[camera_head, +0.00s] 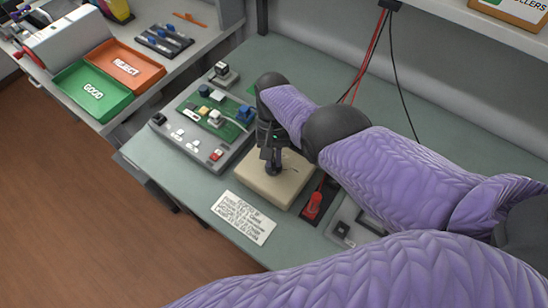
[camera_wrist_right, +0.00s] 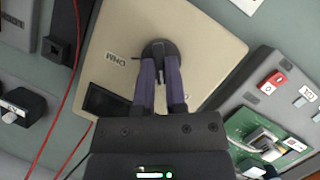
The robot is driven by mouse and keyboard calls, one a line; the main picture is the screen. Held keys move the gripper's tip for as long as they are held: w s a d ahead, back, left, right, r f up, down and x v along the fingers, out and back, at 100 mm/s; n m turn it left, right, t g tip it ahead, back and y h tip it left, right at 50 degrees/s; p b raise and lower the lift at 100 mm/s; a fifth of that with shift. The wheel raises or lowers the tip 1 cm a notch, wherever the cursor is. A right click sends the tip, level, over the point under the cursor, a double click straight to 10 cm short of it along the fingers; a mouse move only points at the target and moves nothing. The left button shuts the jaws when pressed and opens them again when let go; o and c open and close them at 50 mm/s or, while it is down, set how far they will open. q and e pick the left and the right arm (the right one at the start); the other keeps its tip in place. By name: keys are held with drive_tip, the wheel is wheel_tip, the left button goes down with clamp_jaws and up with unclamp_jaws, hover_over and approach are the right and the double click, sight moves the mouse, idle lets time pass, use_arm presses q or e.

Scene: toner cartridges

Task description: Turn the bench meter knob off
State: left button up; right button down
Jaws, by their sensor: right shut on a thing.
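The bench meter is a beige box (camera_head: 290,192) on the green-grey bench, and its face (camera_wrist_right: 215,60) with a "DMM" label fills the middle of the right wrist view. Its round black knob (camera_wrist_right: 160,47) has a raised grip with a pale mark. My right gripper (camera_wrist_right: 159,72) is shut on the knob's grip, with a finger on each side. In the head view the right gripper (camera_head: 270,158) points down onto the meter and hides most of the knob. The meter's dark display (camera_wrist_right: 105,103) is partly hidden by the gripper. My left gripper is not in view.
A grey test panel with a green circuit board (camera_head: 212,115) stands left of the meter. A printed card (camera_head: 243,218) lies in front. A red-handled switch (camera_head: 314,204) and red and black wires are to the right. Green (camera_head: 68,110) and orange trays sit on the left bench.

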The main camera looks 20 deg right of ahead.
drive_tip(key=shift+a+n+h+b, duration=0.15)
drive_tip(key=shift+n+h, duration=0.3)
drive_tip(key=shift+n, duration=0.65)
drive_tip(key=shift+d+n+h+b, duration=0.15)
drive_tip(key=shift+n+h, duration=0.3)
drive_tip(key=shift+n, duration=0.65)
drive_tip(key=shift+a, duration=0.15)
drive_tip(key=c, duration=0.7)
unclamp_jaws()
drive_tip(key=v, duration=1)
drive_tip(key=shift+f, duration=0.1)
